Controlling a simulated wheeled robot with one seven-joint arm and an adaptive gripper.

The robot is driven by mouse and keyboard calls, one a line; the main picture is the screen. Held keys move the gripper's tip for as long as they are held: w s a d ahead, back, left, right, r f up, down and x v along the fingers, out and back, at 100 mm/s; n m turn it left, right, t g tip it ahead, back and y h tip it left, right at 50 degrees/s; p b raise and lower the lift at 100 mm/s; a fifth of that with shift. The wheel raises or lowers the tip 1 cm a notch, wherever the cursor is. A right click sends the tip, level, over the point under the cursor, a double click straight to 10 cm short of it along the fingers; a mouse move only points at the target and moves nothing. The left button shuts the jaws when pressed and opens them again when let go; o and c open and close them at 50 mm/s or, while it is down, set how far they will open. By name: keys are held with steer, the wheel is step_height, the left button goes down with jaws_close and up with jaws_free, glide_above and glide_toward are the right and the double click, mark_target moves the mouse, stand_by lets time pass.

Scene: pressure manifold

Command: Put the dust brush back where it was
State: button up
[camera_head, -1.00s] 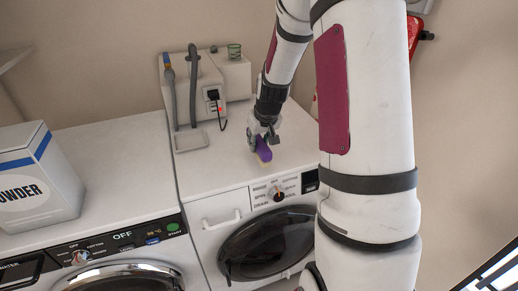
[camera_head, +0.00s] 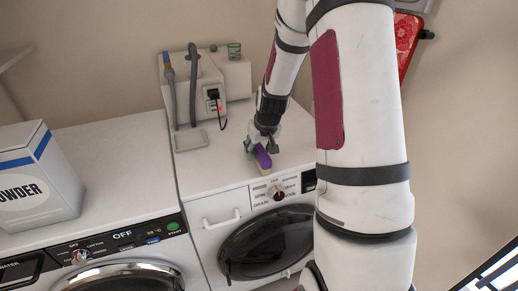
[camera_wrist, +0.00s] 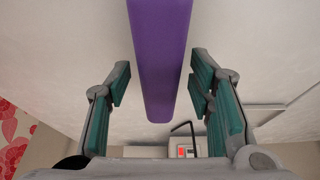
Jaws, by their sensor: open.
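The dust brush (camera_head: 263,158) has a purple body and a pale lower edge. It is on the white top of the right-hand machine, near its front edge above the dial. My gripper (camera_head: 260,147) is over the brush, pointing down. In the wrist view the purple brush (camera_wrist: 160,55) runs between the open fingers of my gripper (camera_wrist: 160,85), with a gap on both sides. My gripper partly hides the brush in the head view.
A powder box (camera_head: 38,178) stands on the left machine.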

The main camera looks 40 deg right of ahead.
steer(key=shift+s+r, duration=0.1)
steer(key=shift+r, duration=0.5)
steer(key=v, duration=1.1)
steer(key=s+a+r+n, duration=0.2)
steer(key=s+a+r, duration=0.7)
steer(key=a, duration=0.4)
steer(key=s+a+r, duration=0.1)
steer(key=s+a, duration=0.2)
steer(key=s, duration=0.4)
steer(key=s+a+r+n+y, duration=0.1)
steer(key=s+a, duration=0.3)
steer(key=s, duration=0.4)
steer(key=shift+s+a+r+p, duration=0.25)
steer(key=shift+r+p, duration=0.1)
steer(key=shift+r, duration=0.15)
steer(key=shift+r, duration=0.1)
steer(key=shift+r+p, duration=0.3)
